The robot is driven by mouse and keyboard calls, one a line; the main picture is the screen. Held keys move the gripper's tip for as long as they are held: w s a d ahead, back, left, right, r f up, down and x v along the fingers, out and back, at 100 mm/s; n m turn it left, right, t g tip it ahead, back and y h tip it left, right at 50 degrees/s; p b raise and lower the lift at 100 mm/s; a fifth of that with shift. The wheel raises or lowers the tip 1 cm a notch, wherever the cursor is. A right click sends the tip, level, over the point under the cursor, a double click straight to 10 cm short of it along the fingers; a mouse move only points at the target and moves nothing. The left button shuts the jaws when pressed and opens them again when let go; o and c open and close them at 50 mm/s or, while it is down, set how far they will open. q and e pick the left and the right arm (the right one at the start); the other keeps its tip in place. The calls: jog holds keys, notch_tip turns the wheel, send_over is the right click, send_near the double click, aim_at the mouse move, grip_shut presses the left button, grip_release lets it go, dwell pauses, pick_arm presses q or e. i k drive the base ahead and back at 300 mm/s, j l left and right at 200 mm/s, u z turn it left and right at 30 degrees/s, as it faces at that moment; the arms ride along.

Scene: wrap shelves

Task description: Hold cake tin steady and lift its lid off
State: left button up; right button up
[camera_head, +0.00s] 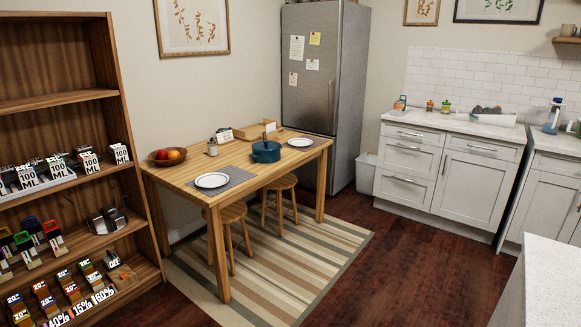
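A round dark-blue vessel (266,152) stands on the wooden dining table (224,201). It has a small pale knob or handle on top and looks covered. It is the thing here most like a cake tin, but it is small in view and I cannot tell whether it is a tin or a pot. Neither of my grippers is in view, and nothing touches the vessel.
White plates (212,180) on grey mats, a fruit bowl (167,156) and a wooden box share the table. Stools (228,224) stand below on a striped rug (312,266). A stocked shelf (58,101) is left, a fridge (325,89) behind. Dark floor (420,275) is clear.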

aim_at(265, 145)
jog(key=i, duration=2.1)
